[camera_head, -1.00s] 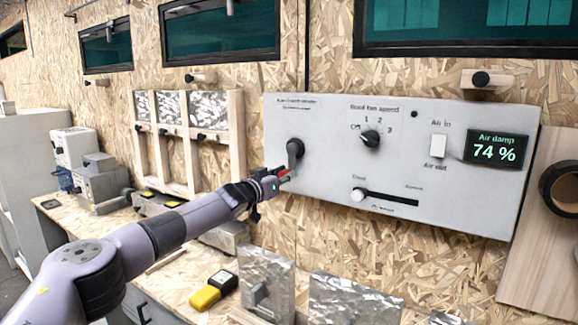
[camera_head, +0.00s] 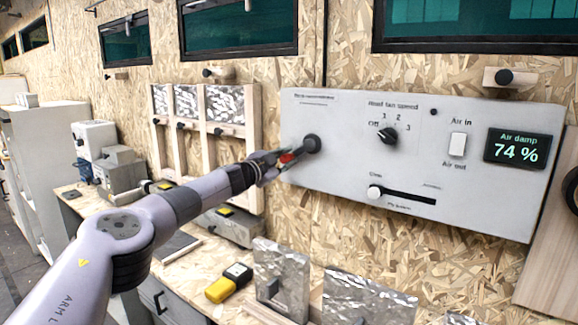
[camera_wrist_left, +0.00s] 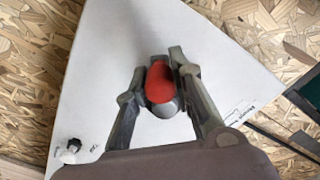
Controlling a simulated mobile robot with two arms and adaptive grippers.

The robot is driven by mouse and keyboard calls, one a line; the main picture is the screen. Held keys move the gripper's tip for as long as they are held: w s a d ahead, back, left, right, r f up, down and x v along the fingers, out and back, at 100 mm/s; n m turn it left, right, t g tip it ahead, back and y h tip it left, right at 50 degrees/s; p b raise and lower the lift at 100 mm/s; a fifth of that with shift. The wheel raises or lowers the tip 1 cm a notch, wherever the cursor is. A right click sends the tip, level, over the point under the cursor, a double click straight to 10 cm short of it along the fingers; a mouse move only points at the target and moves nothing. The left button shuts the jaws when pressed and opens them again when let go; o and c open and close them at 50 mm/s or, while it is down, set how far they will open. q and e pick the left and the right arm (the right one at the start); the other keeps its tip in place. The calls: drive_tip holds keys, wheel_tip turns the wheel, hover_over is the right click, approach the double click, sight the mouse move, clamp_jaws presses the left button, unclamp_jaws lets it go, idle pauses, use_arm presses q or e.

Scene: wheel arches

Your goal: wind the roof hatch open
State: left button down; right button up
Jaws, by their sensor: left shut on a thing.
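A grey control panel (camera_head: 350,175) is fixed to the chipboard wall. At its left end is a small crank with a dark round hub (camera_head: 311,144). The crank's red handle (camera_head: 287,157) sits to the left of the hub and a little lower. My left gripper (camera_head: 280,160) is shut on this handle. In the left wrist view the red handle (camera_wrist_left: 159,82) lies between the two fingers (camera_wrist_left: 158,85), with a grey part at its lower end. The crank's hub is hidden there. The label above the crank is too small to read. The hatch itself cannot be made out. My right gripper is not in view.
The panel also bears a fan speed knob (camera_head: 387,135), an air switch (camera_head: 457,145), a slider (camera_head: 375,192) and a display (camera_head: 516,148) reading 74 %. Below, the workbench (camera_head: 200,262) holds a yellow device (camera_head: 228,283) and foil-faced blocks (camera_head: 281,270).

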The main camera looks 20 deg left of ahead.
use_arm(q)
drive_tip(key=shift+w+a+r+m, duration=0.1)
drive_tip(key=shift+a+r+m, duration=0.1)
drive_tip(key=shift+r+m, duration=0.35)
drive_tip(key=shift+a+r+m, duration=0.2)
drive_tip(key=shift+r+m, duration=0.2)
drive_tip(key=shift+m, duration=0.15)
drive_tip(key=shift+r, duration=0.1)
drive_tip(key=c, duration=1.8)
unclamp_jaws()
drive_tip(key=o, duration=0.4)
drive_tip(key=shift+d+f, duration=0.1)
drive_tip(key=shift+f, duration=0.15)
drive_tip(key=shift+o, duration=0.2)
drive_tip(key=shift+f, duration=0.15)
